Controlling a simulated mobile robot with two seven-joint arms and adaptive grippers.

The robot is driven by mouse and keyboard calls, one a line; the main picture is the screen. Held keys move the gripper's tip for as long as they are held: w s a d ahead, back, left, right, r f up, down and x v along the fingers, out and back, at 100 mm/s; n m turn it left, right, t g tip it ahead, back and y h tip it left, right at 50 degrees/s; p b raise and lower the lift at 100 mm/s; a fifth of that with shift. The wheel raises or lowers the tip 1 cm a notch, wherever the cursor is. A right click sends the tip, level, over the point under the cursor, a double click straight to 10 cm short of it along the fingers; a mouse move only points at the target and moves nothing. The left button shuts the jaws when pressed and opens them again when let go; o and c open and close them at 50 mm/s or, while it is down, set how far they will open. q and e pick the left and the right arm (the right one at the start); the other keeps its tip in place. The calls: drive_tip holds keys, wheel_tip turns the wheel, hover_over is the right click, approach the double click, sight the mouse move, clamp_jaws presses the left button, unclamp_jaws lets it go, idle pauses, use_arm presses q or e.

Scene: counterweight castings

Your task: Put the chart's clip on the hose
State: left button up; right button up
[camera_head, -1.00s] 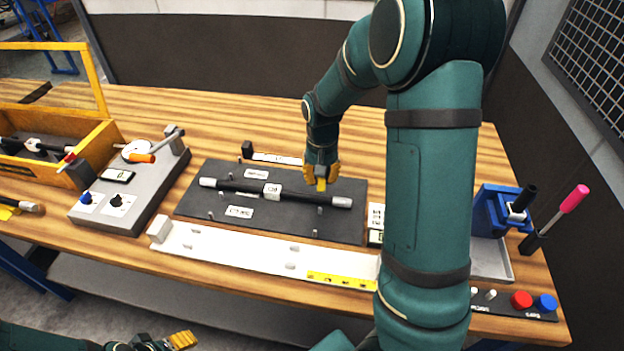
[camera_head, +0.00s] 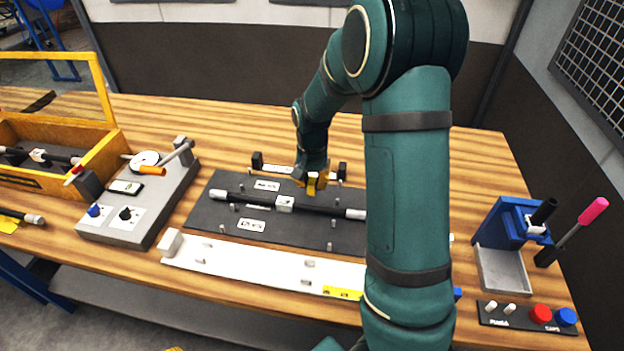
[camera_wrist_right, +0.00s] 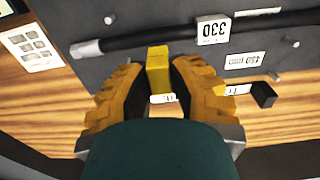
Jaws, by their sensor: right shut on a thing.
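The hose (camera_head: 325,208) is a black rod-like tube with pale ends and a white middle tag; it lies across a dark grey board (camera_head: 270,232). In the right wrist view the hose (camera_wrist_right: 130,42) has a tag (camera_wrist_right: 212,30) reading 330. My right gripper (camera_head: 312,182) is shut on a yellow clip (camera_wrist_right: 158,68), just behind the hose and right of the tag. The clip's tip appears close to the hose; I cannot tell whether they touch. The printed chart (camera_wrist_right: 30,48) shows at left in the wrist view. Only a yellow sliver of my left gripper (camera_head: 175,349) shows.
Pegs stand on the board around the hose. A white strip with a yellow end (camera_head: 250,268) lies in front. A grey control box (camera_head: 140,215) and an orange-yellow crate (camera_head: 100,165) are left. A blue fixture (camera_head: 505,225) and button panel (camera_head: 525,318) are right.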

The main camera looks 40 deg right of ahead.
sight(312, 206)
drive_tip(key=shift+f+b, duration=0.95)
drive_tip(key=shift+f, duration=0.65)
drive_tip(key=shift+f+b, duration=0.7)
drive_tip(key=shift+f, duration=0.3)
drive_tip(key=shift+p, duration=0.45)
drive_tip(key=shift+f+b, duration=0.9)
drive_tip(key=shift+f, duration=0.5)
idle(0.6)
drive_tip(key=o, duration=0.8)
